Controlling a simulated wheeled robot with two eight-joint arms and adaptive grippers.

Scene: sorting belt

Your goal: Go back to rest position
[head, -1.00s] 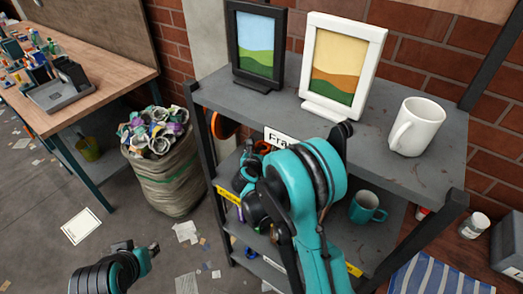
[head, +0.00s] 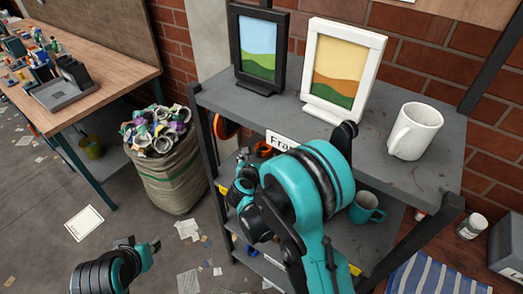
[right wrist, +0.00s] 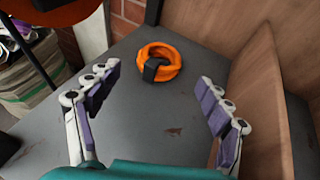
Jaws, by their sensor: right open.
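My right arm reaches from the bottom of the head view in front of the grey shelf unit (head: 245,97), its wrist part at the middle-shelf level. In the right wrist view my right gripper (right wrist: 160,74) is open and empty, its fingers spread apart. An orange coil (right wrist: 158,60) with a dark band lies on a grey shelf surface beyond the fingertips, apart from them. Part of the coil also shows behind my arm in the head view (head: 263,149).
On the top shelf stand a black picture frame (head: 256,50), a white picture frame (head: 343,70) and a white mug (head: 414,130). A teal mug (head: 364,207) stands lower. A full sack (head: 167,175) is left of the shelf. A wooden panel (right wrist: 262,80) stands right of the fingers.

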